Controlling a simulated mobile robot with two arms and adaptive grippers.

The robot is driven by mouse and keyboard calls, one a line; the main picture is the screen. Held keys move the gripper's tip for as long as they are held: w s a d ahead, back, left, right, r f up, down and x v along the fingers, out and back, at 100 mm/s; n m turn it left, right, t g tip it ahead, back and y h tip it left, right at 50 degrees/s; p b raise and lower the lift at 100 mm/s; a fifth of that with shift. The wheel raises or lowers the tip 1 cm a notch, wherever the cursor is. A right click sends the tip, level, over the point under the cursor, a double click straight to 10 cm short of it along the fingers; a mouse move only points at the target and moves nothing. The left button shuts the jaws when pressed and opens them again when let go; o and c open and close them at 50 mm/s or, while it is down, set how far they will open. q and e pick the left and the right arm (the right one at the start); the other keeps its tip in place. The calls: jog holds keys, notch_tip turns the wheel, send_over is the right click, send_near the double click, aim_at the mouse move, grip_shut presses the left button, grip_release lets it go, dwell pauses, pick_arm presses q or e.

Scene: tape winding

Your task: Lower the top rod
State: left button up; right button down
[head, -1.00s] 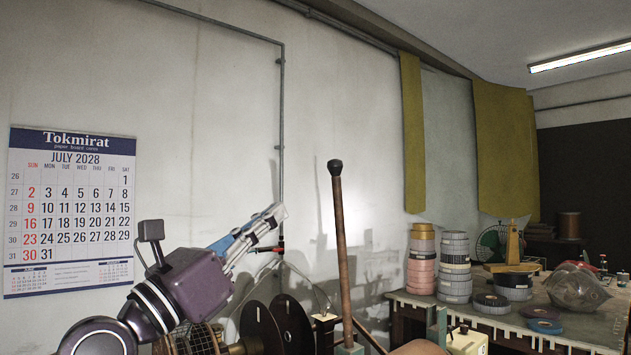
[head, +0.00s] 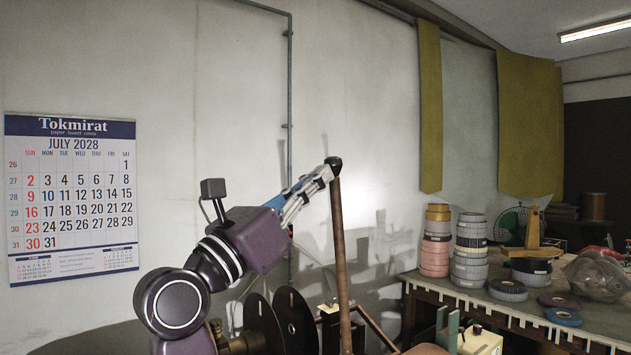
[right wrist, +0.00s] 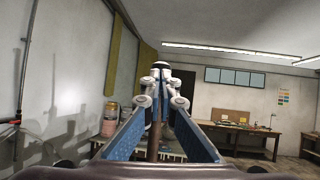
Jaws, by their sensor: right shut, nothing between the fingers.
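The top rod (head: 341,255) is a brown, nearly upright rod with a black knob (head: 335,163) at its upper end. My right gripper (head: 327,174) is shut, its fingertips right at the knob, overlapping it in the head view. I cannot tell whether they touch it. In the right wrist view the fingertips of the right gripper (right wrist: 160,90) are close together, and part of the brown rod (right wrist: 153,142) shows between the blue finger sides. The rod's lower end is cut off by the bottom of the head view. My left gripper is not in view.
A table (head: 405,297) at the right holds stacked tape rolls (head: 469,252), loose rolls and a wrapped bundle (head: 597,278). Dark discs (head: 262,325) of a machine stand below my right arm. A calendar (head: 72,185) hangs on the wall; the space above the rod is clear.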

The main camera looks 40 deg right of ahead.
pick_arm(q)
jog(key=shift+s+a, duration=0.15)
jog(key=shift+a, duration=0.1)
pick_arm(e)
jog(key=shift+a, duration=0.15)
jog(key=shift+r, duration=0.1)
